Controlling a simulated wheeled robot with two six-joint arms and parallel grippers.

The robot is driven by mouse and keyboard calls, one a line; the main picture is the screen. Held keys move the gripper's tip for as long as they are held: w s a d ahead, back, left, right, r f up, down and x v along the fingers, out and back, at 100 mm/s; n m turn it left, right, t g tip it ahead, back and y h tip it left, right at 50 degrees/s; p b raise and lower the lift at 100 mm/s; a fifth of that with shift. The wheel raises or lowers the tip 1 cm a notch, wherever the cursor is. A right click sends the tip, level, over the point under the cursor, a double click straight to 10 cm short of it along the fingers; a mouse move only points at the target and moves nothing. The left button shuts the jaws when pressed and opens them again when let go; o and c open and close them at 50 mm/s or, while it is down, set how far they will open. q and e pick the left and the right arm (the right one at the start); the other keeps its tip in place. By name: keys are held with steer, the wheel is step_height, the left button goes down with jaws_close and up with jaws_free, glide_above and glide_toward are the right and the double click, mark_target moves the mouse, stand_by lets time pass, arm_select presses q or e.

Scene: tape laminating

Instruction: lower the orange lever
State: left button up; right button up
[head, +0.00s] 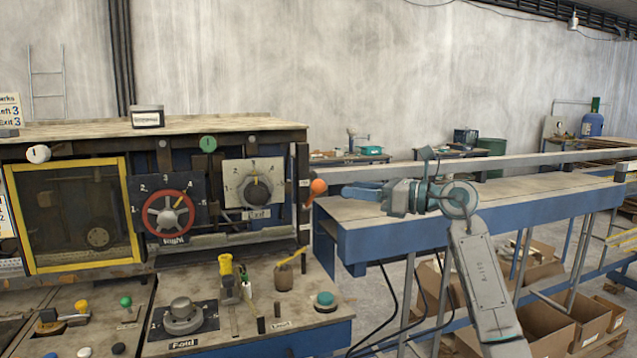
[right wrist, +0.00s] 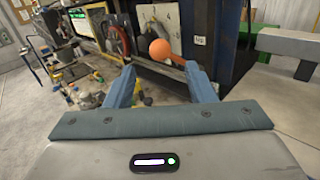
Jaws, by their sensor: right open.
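In the right wrist view the orange knob (right wrist: 160,48) shows just beyond and between the two fingertips. My right gripper (head: 345,191) is open and points left at the knob, a short way to its right. Its blue fingers (right wrist: 161,80) are spread wide with nothing between them. My left gripper is not in view.
The machine's red wheel (head: 168,216) and dial panel (head: 254,186) are left of the lever. A lower ledge (head: 330,262) holds knobs and a small pot (head: 283,277). A blue conveyor table (head: 400,225) lies under my right arm, with cardboard boxes (head: 560,315) below.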

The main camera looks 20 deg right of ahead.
mark_target(325, 185)
steer(key=p+x, duration=0.1)
steer(key=x, duration=0.2)
steer(key=shift+a+r, duration=0.15)
steer(key=shift+r, duration=0.05)
steer(key=p+x, duration=0.2)
steer(key=x, duration=0.3)
steer(key=shift+w+a+f, duration=0.15)
steer(key=shift+w, duration=0.15)
steer(key=shift+w+a+f+p, duration=0.1)
steer(key=shift+w+a+p, duration=0.2)
steer(key=shift+a, duration=0.05)
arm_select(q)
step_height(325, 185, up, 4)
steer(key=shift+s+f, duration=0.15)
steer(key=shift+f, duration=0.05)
